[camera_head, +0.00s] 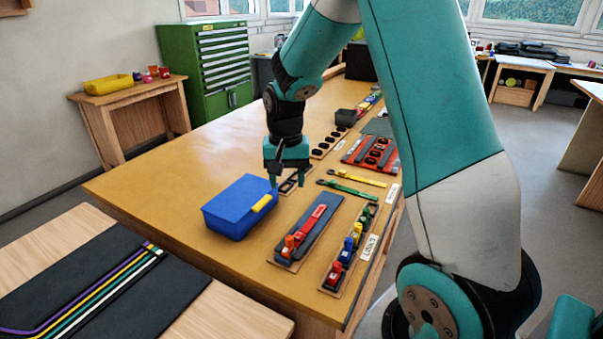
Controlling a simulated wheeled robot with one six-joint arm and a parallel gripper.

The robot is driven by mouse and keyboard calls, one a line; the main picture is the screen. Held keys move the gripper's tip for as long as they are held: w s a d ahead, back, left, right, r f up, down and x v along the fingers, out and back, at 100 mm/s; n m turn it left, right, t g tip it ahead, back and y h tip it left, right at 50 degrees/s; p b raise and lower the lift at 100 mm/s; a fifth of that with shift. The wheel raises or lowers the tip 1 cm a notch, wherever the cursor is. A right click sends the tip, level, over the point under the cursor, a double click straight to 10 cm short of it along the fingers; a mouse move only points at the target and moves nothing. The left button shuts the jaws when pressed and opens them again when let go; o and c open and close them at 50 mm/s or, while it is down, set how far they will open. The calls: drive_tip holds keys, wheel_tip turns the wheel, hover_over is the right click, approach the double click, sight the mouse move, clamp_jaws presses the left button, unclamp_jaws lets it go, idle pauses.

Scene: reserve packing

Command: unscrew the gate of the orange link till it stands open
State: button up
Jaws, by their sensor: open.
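An orange piece (289,243), which looks like the orange link, sits upright at the near end of a dark board (319,238), beside a red bar (313,221). It is too small to tell how its gate stands. My gripper (287,181) points down above the table, beyond the blue box and behind the board. It is open, looks empty, and is apart from the orange piece.
A blue box with a yellow latch (228,213) stands left of the board. A rack with red, yellow, blue and green links (352,243) lies to its right, by a "LINKS" label (369,247). Green and yellow tools (350,188) lie behind.

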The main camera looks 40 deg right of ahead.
drive_tip(key=m+p, duration=0.1)
drive_tip(key=p, duration=0.3)
approach(289, 236)
wheel_tip(289, 236, down, 9)
drive_tip(key=shift+f, duration=0.2)
